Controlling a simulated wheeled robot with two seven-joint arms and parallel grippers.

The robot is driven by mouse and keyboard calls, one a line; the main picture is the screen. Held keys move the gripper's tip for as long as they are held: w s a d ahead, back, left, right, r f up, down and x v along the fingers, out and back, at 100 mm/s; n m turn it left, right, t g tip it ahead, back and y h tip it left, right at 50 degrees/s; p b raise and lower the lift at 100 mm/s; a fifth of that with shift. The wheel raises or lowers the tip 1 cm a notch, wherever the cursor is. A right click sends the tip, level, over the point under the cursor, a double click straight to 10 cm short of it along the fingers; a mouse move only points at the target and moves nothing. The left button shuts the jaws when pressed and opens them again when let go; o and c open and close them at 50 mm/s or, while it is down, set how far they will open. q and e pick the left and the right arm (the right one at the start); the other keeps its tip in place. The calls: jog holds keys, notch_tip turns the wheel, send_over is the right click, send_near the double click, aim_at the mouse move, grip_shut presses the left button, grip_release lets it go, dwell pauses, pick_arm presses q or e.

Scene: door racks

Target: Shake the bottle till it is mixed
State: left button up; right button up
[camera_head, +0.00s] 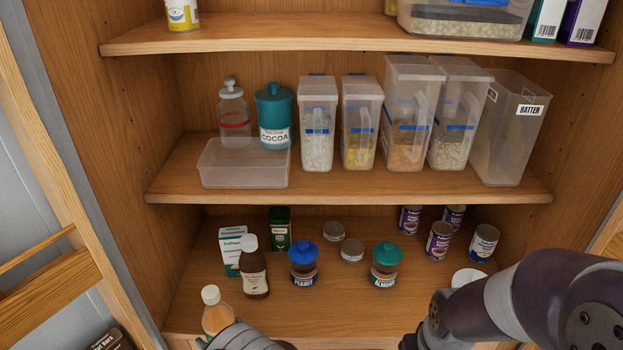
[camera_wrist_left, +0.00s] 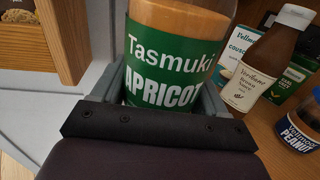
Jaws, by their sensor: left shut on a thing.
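My left gripper (camera_wrist_left: 158,95) is shut on the bottle, with grey fingers on both sides of the label. The head view shows only a grey part of this gripper at the bottom edge. My right arm enters from the lower right; its gripper is not visible.
On the lowest shelf (camera_head: 330,292) stand a brown sauce bottle (camera_head: 253,273), a blue-lidded peanut jar (camera_head: 303,267), a green-lidded almond jar (camera_head: 384,266), boxes and several cans. The middle shelf (camera_head: 345,187) above holds containers. Open door racks (camera_head: 48,284) flank the left side.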

pick_arm(q)
jog(key=f, duration=0.3)
jog(key=shift+s+f, duration=0.2)
jog(key=shift+f, duration=0.2)
jog(key=shift+w, duration=0.25)
jog(key=shift+s+r, duration=0.1)
jog(key=shift+s, duration=0.05)
dwell(0.6)
